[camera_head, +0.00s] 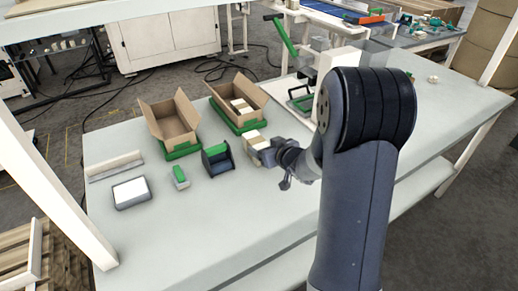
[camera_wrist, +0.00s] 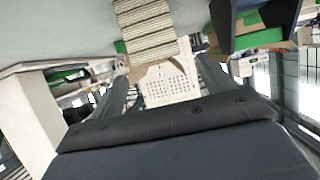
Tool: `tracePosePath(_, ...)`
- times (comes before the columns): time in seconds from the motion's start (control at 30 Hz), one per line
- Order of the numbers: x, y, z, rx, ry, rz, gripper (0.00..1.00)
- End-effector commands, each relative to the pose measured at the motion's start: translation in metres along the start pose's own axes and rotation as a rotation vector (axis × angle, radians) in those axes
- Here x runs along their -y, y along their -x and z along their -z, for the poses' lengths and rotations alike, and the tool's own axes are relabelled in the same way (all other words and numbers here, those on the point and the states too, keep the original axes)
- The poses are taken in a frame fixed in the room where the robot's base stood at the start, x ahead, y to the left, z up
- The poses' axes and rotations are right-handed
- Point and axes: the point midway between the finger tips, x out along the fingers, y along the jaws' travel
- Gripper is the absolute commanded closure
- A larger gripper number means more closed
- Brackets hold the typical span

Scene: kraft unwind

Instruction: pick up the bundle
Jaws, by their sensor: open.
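The bundle looks like a small stack of tan and cream kraft pieces (camera_head: 255,141) on the table, right of a dark blue and green dispenser. In the wrist view a ribbed tan stack (camera_wrist: 146,24) stands at the top centre, with a pale, dotted panel (camera_wrist: 168,78) below it. My gripper (camera_head: 272,156) is at the stack's right side, partly hidden by my wrist. In the wrist view its dark fingers are apart, one on each side of the dotted panel. I cannot tell whether they touch the stack.
Two open cardboard boxes (camera_head: 171,122) (camera_head: 240,101) on green bases stand behind. The dispenser (camera_head: 217,160), a small green-topped item (camera_head: 180,177) and a grey tray (camera_head: 132,193) sit to the left. A green-handled device (camera_head: 284,36) stands behind right. The front table (camera_head: 215,225) is clear.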

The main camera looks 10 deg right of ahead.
Motion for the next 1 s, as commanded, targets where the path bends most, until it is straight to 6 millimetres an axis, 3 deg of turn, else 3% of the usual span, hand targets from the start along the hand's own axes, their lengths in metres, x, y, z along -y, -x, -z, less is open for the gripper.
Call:
tracePosePath(0.63, -0.001, -0.066, 0.003, -0.001, 0.0, -0.001, 0.24)
tracePosePath(0.93, -0.001, -0.071, 0.002, 0.0, 0.001, -0.002, 0.24)
tracePosePath(1.0, -0.001, -0.071, 0.002, 0.0, 0.001, -0.002, 0.28)
